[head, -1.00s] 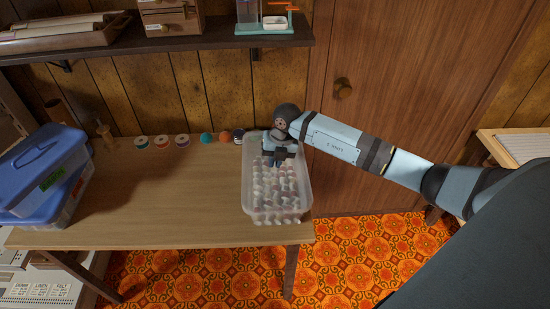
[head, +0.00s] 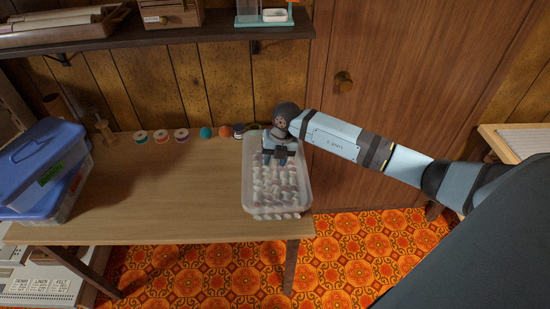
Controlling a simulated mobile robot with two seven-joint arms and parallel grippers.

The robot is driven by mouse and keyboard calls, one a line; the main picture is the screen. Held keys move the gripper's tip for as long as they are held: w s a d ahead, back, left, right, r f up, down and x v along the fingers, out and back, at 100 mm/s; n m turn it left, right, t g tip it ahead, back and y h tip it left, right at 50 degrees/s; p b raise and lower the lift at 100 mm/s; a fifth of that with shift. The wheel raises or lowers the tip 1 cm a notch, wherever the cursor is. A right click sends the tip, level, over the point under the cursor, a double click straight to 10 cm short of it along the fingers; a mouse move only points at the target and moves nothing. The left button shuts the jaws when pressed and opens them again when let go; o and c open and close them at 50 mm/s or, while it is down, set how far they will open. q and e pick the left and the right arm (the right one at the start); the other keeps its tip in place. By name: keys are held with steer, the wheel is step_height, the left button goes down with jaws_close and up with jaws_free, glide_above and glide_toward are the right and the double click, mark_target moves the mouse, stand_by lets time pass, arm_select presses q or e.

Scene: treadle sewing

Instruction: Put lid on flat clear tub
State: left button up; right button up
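The flat clear tub (head: 247,188) sits at the right end of the wooden table, with several pale, spool-like pieces showing in or through it. My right gripper (head: 275,160) points down over the far part of the tub, at or close to its top. The gripper is small and dark here, so I cannot tell whether its fingers are open or shut, or on what. I cannot make out a separate lid for this tub; a see-through one on top would be hard to tell. My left gripper is not in view.
Blue-lidded tubs (head: 40,160) are stacked at the table's left end. Thread spools (head: 161,137) and small balls (head: 206,132) line the back edge. The middle of the wooden table (head: 165,195) is clear. A shelf (head: 150,39) overhangs behind; a cabinet door (head: 400,70) stands at right.

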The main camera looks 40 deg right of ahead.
step_height(320, 180, up, 14)
steer(key=s+d, duration=0.1)
steer(key=d, duration=0.1)
steer(key=shift+s+d+f+b, duration=0.15)
steer(key=shift+s+f+b, duration=0.05)
steer(key=shift+b, duration=0.15)
stand_by(0.3)
steer(key=s+a+r+m+t+y+p, duration=0.1)
steer(key=s+a+m+t+y+p, duration=0.3)
steer(key=a+y, duration=0.6)
steer(key=s+a+r+m+t+y+p, duration=0.1)
steer(key=s+a+t+y+p, duration=0.3)
steer(key=a, duration=0.9)
steer(key=s+d+f+m+h+p, duration=0.1)
steer(key=s+d+f+m+h, duration=0.1)
steer(key=s+f+m+h, duration=0.4)
steer(key=s+d+f+m+t+h+p, duration=0.1)
steer(key=s+d+f+m+h, duration=0.1)
steer(key=s+f+m+h, duration=0.4)
steer(key=s+f+m, duration=0.4)
steer(key=s+m, duration=0.1)
steer(key=m, duration=0.4)
steer(key=shift+m+t+h, duration=0.3)
steer(key=shift+m+h, duration=0.1)
